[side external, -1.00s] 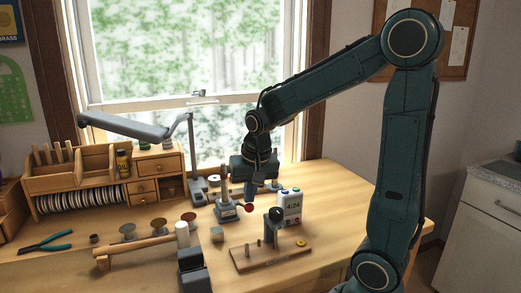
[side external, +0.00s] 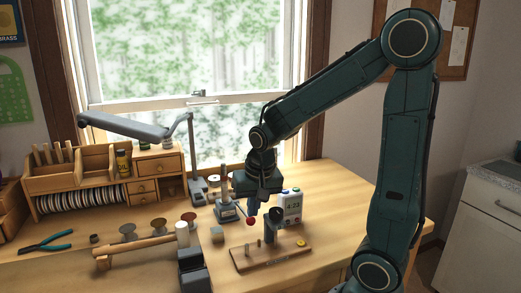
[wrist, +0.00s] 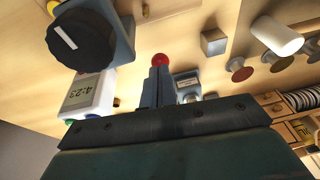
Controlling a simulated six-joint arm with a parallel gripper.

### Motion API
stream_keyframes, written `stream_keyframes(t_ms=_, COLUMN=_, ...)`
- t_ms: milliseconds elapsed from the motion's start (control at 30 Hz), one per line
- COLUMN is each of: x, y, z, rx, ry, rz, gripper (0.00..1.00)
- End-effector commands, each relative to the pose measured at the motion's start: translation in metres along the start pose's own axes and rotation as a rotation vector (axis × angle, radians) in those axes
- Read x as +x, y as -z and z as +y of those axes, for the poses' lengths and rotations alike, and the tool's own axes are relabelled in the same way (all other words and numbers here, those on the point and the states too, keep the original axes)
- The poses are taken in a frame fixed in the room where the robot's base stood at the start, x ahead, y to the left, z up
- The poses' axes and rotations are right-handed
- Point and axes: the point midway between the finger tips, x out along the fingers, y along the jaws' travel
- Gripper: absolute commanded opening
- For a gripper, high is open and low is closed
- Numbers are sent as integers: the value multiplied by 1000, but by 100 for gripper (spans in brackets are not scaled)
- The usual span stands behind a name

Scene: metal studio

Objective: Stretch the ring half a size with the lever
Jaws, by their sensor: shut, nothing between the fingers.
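The ring stretcher (side external: 228,213) stands on the bench with a tapered post rising from its base. Its base shows partly behind my fingers in the wrist view (wrist: 188,84). Its lever ends in a red ball knob (side external: 250,222), which also shows in the wrist view (wrist: 160,60). My gripper (side external: 252,209) is shut and empty, pointing down, its fingertips just above or touching the knob; I cannot tell which. A ring on the stretcher's post is too small to make out.
A white digital timer (side external: 291,207) and a black-headed post (side external: 275,217) stand close on the right. A lamp (side external: 195,160) stands behind.

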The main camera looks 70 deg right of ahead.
Motion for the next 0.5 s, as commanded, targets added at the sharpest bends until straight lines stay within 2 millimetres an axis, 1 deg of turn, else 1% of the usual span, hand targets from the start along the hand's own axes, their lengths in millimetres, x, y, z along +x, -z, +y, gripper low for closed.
stream_keyframes(t_ms=267, x=-29, y=14, z=0, rx=0, ry=2, rz=3, gripper=0)
stream_keyframes(t_ms=500, x=-60, y=3, z=0, rx=-3, ry=3, rz=3, gripper=0)
